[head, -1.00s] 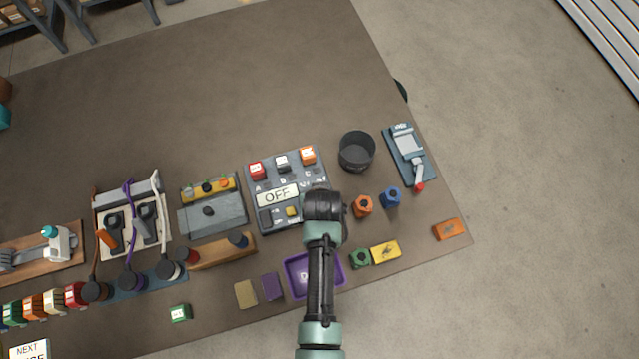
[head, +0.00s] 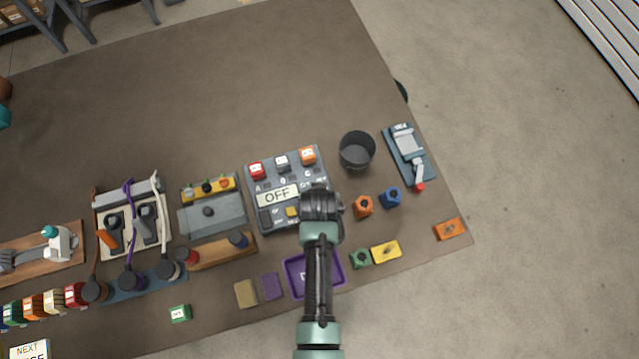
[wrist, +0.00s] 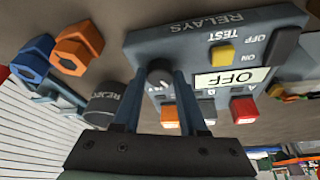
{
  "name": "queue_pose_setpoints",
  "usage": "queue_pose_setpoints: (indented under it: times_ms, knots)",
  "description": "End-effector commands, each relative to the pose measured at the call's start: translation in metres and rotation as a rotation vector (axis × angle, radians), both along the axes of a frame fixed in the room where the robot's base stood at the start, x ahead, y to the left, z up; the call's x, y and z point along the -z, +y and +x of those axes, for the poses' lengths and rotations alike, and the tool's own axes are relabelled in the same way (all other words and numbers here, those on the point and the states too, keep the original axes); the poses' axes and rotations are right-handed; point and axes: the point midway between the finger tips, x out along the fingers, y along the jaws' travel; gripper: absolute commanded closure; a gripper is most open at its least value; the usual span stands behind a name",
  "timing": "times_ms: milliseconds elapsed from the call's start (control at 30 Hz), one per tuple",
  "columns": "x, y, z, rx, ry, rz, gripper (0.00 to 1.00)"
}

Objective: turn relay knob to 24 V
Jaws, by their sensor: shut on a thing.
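The grey relay panel (wrist: 280,28) lies on the table and shows upside down in the wrist view. Its small display (wrist: 232,80) reads OFF. The dark relay knob (wrist: 159,76) is at the panel's corner, between the tips of my gripper (wrist: 158,78). The fingers are shut on it; the volt marks around it are mostly hidden. In the head view the panel (head: 256,218) is in the middle of the table, and my arm covers the knob and the fingers.
The dark REJECT bin (head: 357,152), an orange nut (head: 363,206) and a blue nut (head: 390,197) stand right of the panel. A purple tray (head: 290,280) lies below it, partly under my arm. The table's far part is clear.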

Motion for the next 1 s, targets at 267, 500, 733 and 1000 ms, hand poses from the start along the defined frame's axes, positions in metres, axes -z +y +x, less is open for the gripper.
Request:
queue_pose_setpoints:
  times_ms: [267, 500, 733, 1000]
  knots:
    - [0.0, 0.0022, 0.0003, 0.192, 0.0, -0.002, 1.0]
    - [0.0011, 0.0035, 0.0014, 0.419, -0.001, -0.003, 1.0]
    - [0.0017, 0.0046, 0.0023, 0.631, -0.001, -0.002, 1.0]
    - [0.0014, 0.0052, 0.0029, 0.836, -0.001, -0.002, 1.0]
